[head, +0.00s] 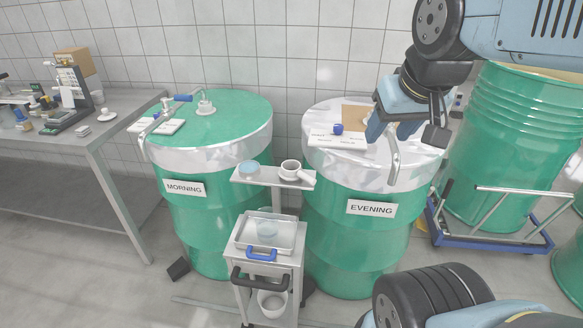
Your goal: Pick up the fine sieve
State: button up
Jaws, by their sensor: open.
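I cannot tell for certain which item is the fine sieve. A white round cup-like piece with a short handle (291,169) sits on the right of a small shelf between the two drums and could be it. A shallow pale-blue round piece (249,168) lies on the left of the same shelf. My gripper (406,130) hangs over the right part of the EVENING drum's lid, to the right of and above the shelf. Its fingers are apart, with nothing seen held between them.
Green drums labelled MORNING (211,230) and EVENING (355,240) flank the small shelf (262,181). A blue-capped item (338,128) lies on papers on the EVENING lid. Below the shelf, a cart tray (247,240) holds a clear vessel (267,227). A steel bench (103,133) stands left.

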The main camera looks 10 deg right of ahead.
aim_at(299, 175)
jog(key=z, duration=0.6)
jog(key=i, duration=0.1)
jog(key=u, duration=2.55)
jog(key=k, duration=0.75)
jog(key=z, duration=1)
jog(key=i, duration=1)
